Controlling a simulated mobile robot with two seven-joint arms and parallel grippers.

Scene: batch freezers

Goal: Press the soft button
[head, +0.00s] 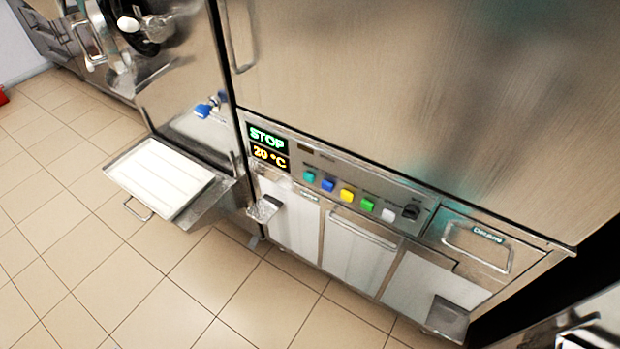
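The control panel (335,167) of a steel batch freezer runs across the middle of the head view. The small labels above the buttons are too blurred to read, so I cannot tell which one is the soft button. The display (268,146) left of the buttons reads STOP in green and 20 °C in yellow.
A black switch (410,212) sits right of the buttons. A white tray (160,178) on a steel shelf juts out at the left, near a blue-handled tap (203,110). A drawer handle (478,247) is at the right. Tiled floor (90,270) is clear at the lower left.

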